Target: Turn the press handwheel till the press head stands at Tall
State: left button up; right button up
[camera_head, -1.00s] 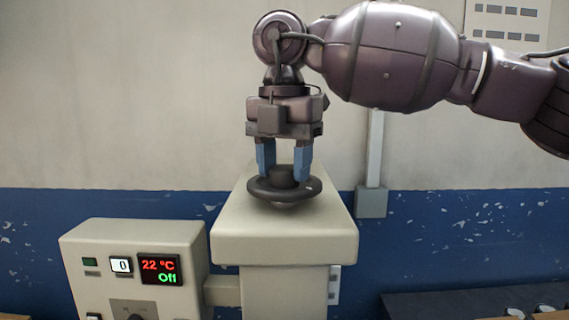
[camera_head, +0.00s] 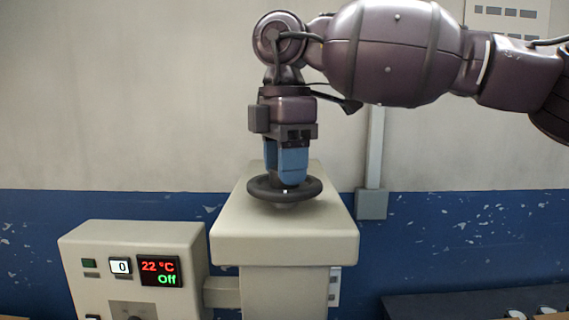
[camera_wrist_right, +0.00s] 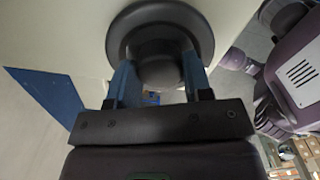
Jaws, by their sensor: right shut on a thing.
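The black press handwheel (camera_head: 262,190) lies flat on top of the cream press housing (camera_head: 285,245) in the head view. My right gripper (camera_head: 288,180) points straight down over it, its blue fingers shut on the wheel's hub. In the right wrist view the two fingers (camera_wrist_right: 156,80) stand on either side of the dark hub, and the round wheel rim (camera_wrist_right: 124,30) shows around it. The press head and any height scale are not visible. My left gripper is not in view.
A cream control box (camera_head: 135,265) at the lower left shows 0, 22 °C and Off. A grey box with a conduit (camera_head: 371,203) is on the wall behind, right of the press. A dark surface (camera_head: 470,303) with small items is at the lower right.

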dwell(0.3)
jog(key=o, duration=0.9)
notch_tip(320, 180, up, 11)
jog(key=shift+f, duration=0.1)
dwell(0.6)
